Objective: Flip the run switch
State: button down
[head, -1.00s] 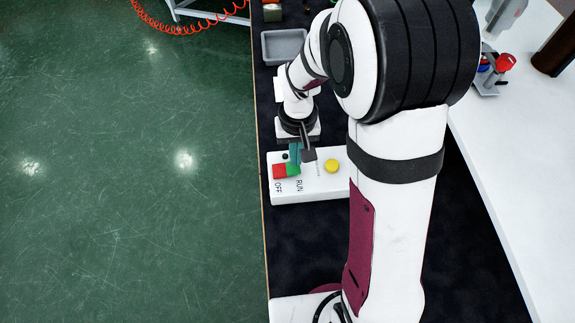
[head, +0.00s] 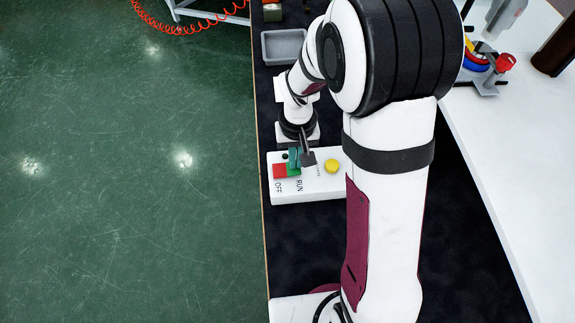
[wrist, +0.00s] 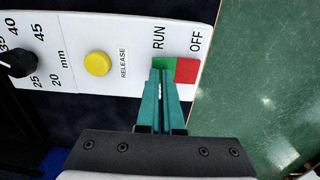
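The run switch is a rocker with a green RUN half (wrist: 165,64) and a red OFF half (wrist: 186,71), set in a white control panel (wrist: 138,25). In the head view, its red half (head: 279,171) shows on the left, beside the green half. My gripper (wrist: 162,75) has teal fingers close together, with a thin gap along them and tips together, and nothing visible between them. The fingertips lie over the green half and cover part of it. I cannot tell whether they touch it. In the head view, my gripper (head: 294,156) is above the panel, partly hidden by its own body.
A yellow RELEASE button (wrist: 97,63) and a black dial (wrist: 18,63) with a mm scale are on the same panel. A grey tray (head: 283,46) lies farther back on the dark table. The green floor (head: 120,170) is beyond the table's left edge.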

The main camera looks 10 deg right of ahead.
jog(key=shift+f, duration=0.35)
notch_tip(320, 180, up, 7)
jog(key=shift+f, duration=0.15)
dwell(0.6)
